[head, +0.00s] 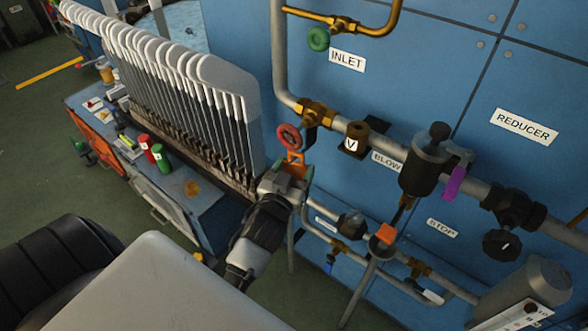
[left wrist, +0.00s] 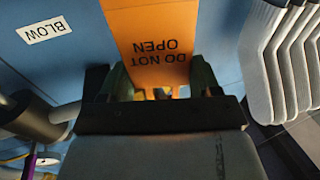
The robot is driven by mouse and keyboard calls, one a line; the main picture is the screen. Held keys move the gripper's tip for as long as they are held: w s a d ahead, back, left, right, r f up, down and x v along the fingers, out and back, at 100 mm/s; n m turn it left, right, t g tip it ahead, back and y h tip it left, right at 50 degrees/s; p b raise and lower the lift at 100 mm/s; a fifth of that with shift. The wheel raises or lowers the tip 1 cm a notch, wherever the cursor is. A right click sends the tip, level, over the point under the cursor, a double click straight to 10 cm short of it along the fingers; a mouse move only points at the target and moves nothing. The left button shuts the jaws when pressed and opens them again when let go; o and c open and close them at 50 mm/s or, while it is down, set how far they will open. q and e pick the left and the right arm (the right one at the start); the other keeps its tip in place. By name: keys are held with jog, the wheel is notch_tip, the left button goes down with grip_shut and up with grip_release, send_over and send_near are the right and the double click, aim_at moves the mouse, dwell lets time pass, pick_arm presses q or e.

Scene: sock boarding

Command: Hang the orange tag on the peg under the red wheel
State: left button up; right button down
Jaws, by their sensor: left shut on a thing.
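The orange tag (head: 295,157) is in my left gripper (head: 293,172), just below the red wheel (head: 289,137) on the vertical pipe. In the left wrist view the tag (left wrist: 152,38) lies between the two green fingertips (left wrist: 160,85) and reads "DO NOT OPEN" upside down. My left gripper is shut on its lower part. The tag's top is close under the wheel in the head view; I cannot tell whether they touch. The peg cannot be made out. My right gripper is not in view.
A rack of grey-white socks (head: 225,85) stands close left of the gripper. Pipes and valves line the blue wall (head: 420,50). A purple tag (head: 455,183) hangs to the right. A small orange piece (head: 386,233) is lower right. A cluttered blue bench (head: 200,200) is left.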

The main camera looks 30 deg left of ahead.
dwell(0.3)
pick_arm(q)
jog(key=o, duration=1)
jog(key=shift+s+f, duration=0.1)
jog(key=shift+s, duration=0.05)
